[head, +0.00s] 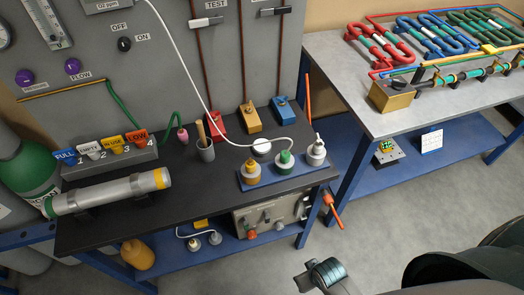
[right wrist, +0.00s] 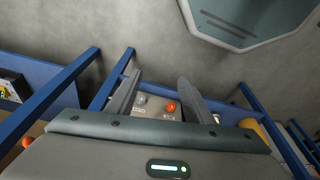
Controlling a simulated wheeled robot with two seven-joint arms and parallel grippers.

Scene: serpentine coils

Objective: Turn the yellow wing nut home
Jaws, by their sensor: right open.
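I cannot pick out a yellow wing nut for certain. A small yellow part (head: 489,48) sits on the piping beside the coils on the right bench, too small to tell its shape. A small yellow and green piece (head: 387,147) lies on a plate on that bench's lower shelf. My right gripper (right wrist: 158,78) is open in the right wrist view, with nothing between its fingers. Beyond the fingers a control box with an orange knob (right wrist: 171,107) shows. My left gripper is not in view.
Red coils (head: 380,43), blue coils (head: 437,37) and green coils (head: 488,30) lie on the grey bench (head: 345,72). A brass block (head: 392,96) stands at its front edge. The dark bench (head: 110,228) at left holds valves and bottles. Bare floor lies in front.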

